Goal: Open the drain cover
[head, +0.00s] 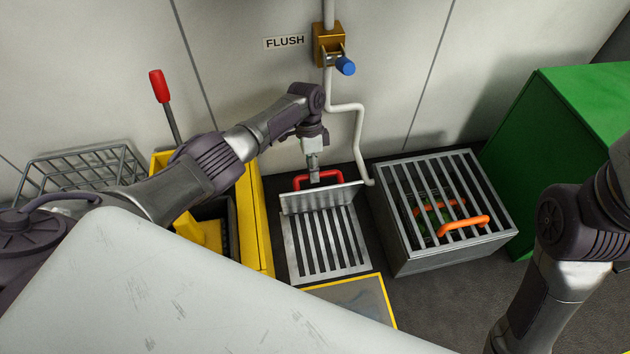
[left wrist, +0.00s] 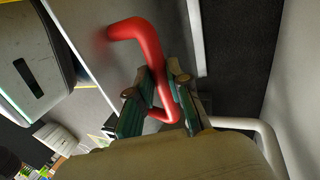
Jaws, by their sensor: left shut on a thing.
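The drain cover (head: 337,197) is a light grey metal plate with a red handle (head: 300,180). It looks tilted up at the far end of a slotted floor grate (head: 349,246); its exact angle is hard to tell. My left gripper (head: 314,177) is shut on the red handle. In the left wrist view the red handle (left wrist: 140,32) passes between the dark green fingers of my left gripper (left wrist: 160,95), with the grey cover (left wrist: 90,25) behind it. My right arm shows at the right of the head view, but its gripper is out of frame.
A barred metal crate (head: 408,255) with orange handles stands right of the grate. A yellow bucket (head: 251,215) stands to its left. A white pipe (head: 358,135) runs down behind from the flush valve (head: 328,45). A green cabinet (head: 550,140) is at right.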

